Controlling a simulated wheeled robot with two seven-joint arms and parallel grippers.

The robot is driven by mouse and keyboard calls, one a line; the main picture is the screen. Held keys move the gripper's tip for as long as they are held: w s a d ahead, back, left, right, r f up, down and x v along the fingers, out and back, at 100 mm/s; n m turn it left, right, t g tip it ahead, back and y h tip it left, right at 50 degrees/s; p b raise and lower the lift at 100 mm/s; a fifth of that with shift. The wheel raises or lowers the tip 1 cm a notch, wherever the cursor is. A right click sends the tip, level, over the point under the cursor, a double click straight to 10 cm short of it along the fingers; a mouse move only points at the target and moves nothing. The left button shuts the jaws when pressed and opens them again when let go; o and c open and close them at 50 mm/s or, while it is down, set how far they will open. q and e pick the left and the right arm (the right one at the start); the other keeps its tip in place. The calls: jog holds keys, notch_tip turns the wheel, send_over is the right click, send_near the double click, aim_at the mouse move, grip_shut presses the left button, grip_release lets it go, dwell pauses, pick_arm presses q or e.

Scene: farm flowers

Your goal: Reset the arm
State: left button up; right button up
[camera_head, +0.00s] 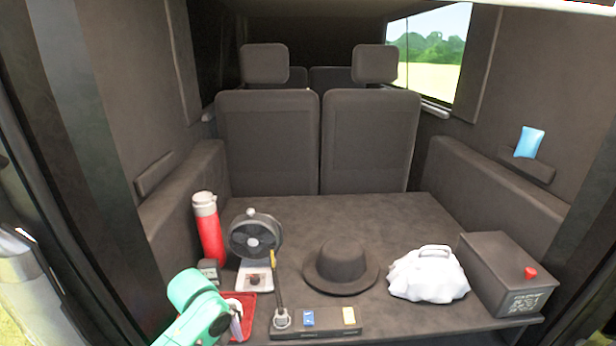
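A teal rounded piece (198,300) rises from the bottom edge at the lower left of the head view. I cannot tell whether it is a link of my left arm. No gripper fingers show clearly beside it. A small pale piece (237,316) shows at its right side, over a red tray (246,301); I cannot tell what it is. No part of my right arm or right gripper is in view.
On the dark cargo floor (400,240) stand a red flask (208,228), a black fan (256,236), a dark hat (341,265), a white bag (428,276) and a black box with a red knob (508,272). A dark tray (316,331) lies in front. The floor behind the hat is clear.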

pick_arm(q)
jog(key=s+d+f+n+t+h, duration=0.1)
jog(key=s+d+f+n+t, duration=0.15)
jog(key=s+n, duration=0.6)
jog(key=s+a+n+y, duration=0.2)
jog(key=s+a+n, duration=0.5)
jog(key=n, duration=0.6)
jog(key=s+f+g, duration=0.1)
jog(key=s+f, duration=0.2)
jog(key=f, duration=2.2)
jog(key=s+a+f+g, duration=0.1)
jog(key=s+a+f, duration=0.2)
jog(key=s+f, duration=0.9)
jog(key=s, duration=0.3)
jog(key=shift+s+f+m, duration=0.15)
jog(key=shift+s+m, duration=0.15)
jog(key=shift+m, duration=0.05)
